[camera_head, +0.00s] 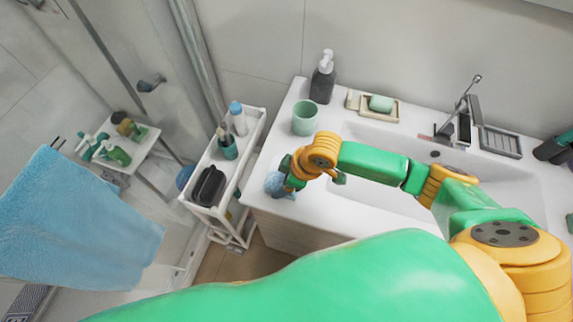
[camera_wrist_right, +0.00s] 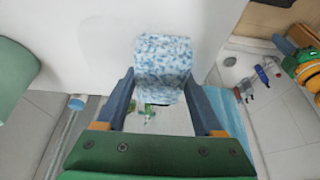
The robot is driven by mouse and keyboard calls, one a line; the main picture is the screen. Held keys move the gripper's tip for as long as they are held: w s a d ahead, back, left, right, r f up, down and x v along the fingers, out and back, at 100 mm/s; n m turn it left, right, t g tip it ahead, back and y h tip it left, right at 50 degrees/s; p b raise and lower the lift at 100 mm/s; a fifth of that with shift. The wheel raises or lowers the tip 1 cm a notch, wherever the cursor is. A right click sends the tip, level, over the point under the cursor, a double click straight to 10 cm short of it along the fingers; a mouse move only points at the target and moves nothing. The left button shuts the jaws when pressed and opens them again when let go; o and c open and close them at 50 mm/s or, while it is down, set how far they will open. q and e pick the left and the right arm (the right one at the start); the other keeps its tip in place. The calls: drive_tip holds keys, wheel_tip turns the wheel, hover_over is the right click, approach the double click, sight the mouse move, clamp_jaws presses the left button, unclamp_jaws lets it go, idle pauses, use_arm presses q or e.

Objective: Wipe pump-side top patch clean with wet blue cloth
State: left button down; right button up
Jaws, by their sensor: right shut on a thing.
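A blue-and-white cloth (camera_head: 277,184) is at the left end of the white sink counter, near its front edge. It also shows as a mottled, folded pad in the right wrist view (camera_wrist_right: 163,52). My right gripper (camera_wrist_right: 163,88) is shut on the cloth, with one finger on each side. In the head view the right gripper (camera_head: 291,175) hangs low over the counter; I cannot tell whether the cloth touches the surface. A dark pump bottle (camera_head: 322,84) with a white head stands at the counter's back left. No distinct dirty patch shows. My left gripper is out of view.
A green cup (camera_head: 305,118) stands behind the right gripper, with a soap dish (camera_head: 389,113) farther right. The basin and faucet (camera_head: 463,104) lie to the right. A white cart (camera_head: 256,140) with bottles stands left of the counter. A blue towel (camera_head: 80,225) hangs at far left.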

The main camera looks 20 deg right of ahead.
drive_tip(key=shift+s, duration=0.15)
drive_tip(key=shift+w+d+f, duration=0.1)
drive_tip(key=shift+w+d, duration=0.05)
drive_tip(key=shift+w, duration=0.1)
drive_tip(key=w+d, duration=0.1)
drive_tip(key=w+d+b, duration=0.1)
drive_tip(key=w, duration=0.1)
drive_tip(key=shift+w+d+b, duration=0.5)
drive_tip(key=shift+w+d, duration=0.15)
drive_tip(key=shift+w, duration=0.35)
drive_tip(key=shift+w+d+b, duration=0.5)
drive_tip(key=shift+w+d, duration=0.1)
drive_tip(key=shift+w, duration=0.35)
drive_tip(key=shift+r, duration=0.25)
drive_tip(key=s+a+p, duration=0.2)
drive_tip(key=s+p, duration=0.1)
drive_tip(key=shift+s+a, duration=0.15)
drive_tip(key=shift+s, duration=0.05)
drive_tip(key=shift+s+a+f, duration=0.1)
drive_tip(key=shift+s+a, duration=0.3)
drive_tip(key=shift+s, duration=0.3)
drive_tip(key=shift+s+a+f, duration=0.15)
drive_tip(key=shift+s+a, duration=0.3)
drive_tip(key=shift+s, duration=0.2)
drive_tip(key=shift+s+a+f, duration=0.1)
drive_tip(key=shift+s+a, duration=0.3)
drive_tip(key=shift+s, duration=0.3)
wheel_tip(320, 180, up, 6)
drive_tip(key=shift+w+a+r, duration=0.1)
drive_tip(key=shift+r, duration=0.5)
